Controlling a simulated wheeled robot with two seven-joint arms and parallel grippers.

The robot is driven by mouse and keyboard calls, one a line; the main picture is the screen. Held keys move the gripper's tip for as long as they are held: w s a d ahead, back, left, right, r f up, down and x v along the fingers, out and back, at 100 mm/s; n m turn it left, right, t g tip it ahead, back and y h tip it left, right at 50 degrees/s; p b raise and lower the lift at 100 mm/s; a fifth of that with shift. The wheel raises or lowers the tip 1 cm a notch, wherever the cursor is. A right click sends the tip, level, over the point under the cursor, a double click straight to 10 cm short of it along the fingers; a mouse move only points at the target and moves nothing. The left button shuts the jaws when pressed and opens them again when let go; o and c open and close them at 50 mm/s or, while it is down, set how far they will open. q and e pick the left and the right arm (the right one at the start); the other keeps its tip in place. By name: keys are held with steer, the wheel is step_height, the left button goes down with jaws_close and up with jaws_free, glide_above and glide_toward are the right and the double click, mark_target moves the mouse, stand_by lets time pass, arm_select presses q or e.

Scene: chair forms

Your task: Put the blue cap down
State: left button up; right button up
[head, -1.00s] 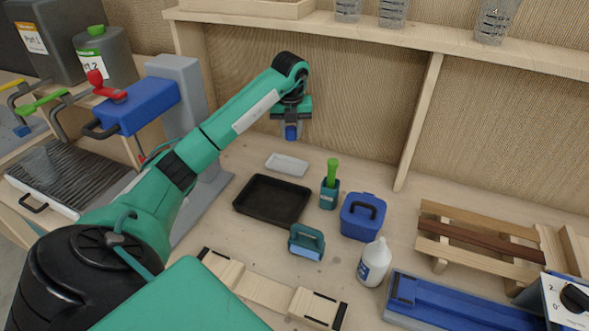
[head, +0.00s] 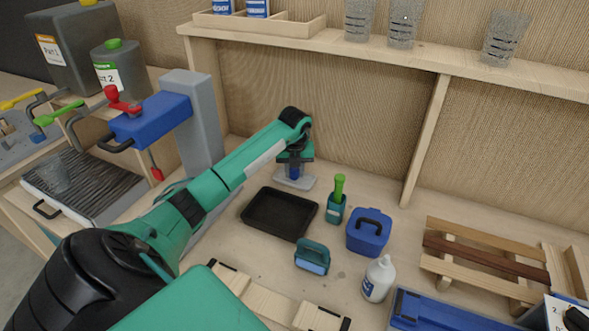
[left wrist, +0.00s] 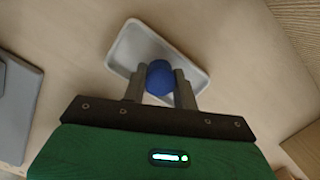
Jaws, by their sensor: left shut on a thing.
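My left gripper (head: 294,172) is shut on the blue cap (head: 294,173), fingers pointing down. In the left wrist view the blue cap (left wrist: 159,78) sits between the two fingers of the left gripper (left wrist: 160,86). Behind it is a small white tray (left wrist: 128,50), which also shows under the gripper in the head view (head: 304,184). The cap is over the tray; whether it touches the tray I cannot tell. My right gripper is not in view.
A black tray (head: 279,214) lies just in front of the white tray. A green-handled tool in a teal holder (head: 336,208), a blue lidded box (head: 368,232), a teal-handled block (head: 312,257) and a white bottle (head: 378,279) stand to the right. A wooden back panel (head: 340,110) rises behind.

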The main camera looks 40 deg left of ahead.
arm_select(q)
steer(key=shift+f+b, duration=0.3)
steer(key=shift+f, duration=0.15)
steer(key=o, duration=1)
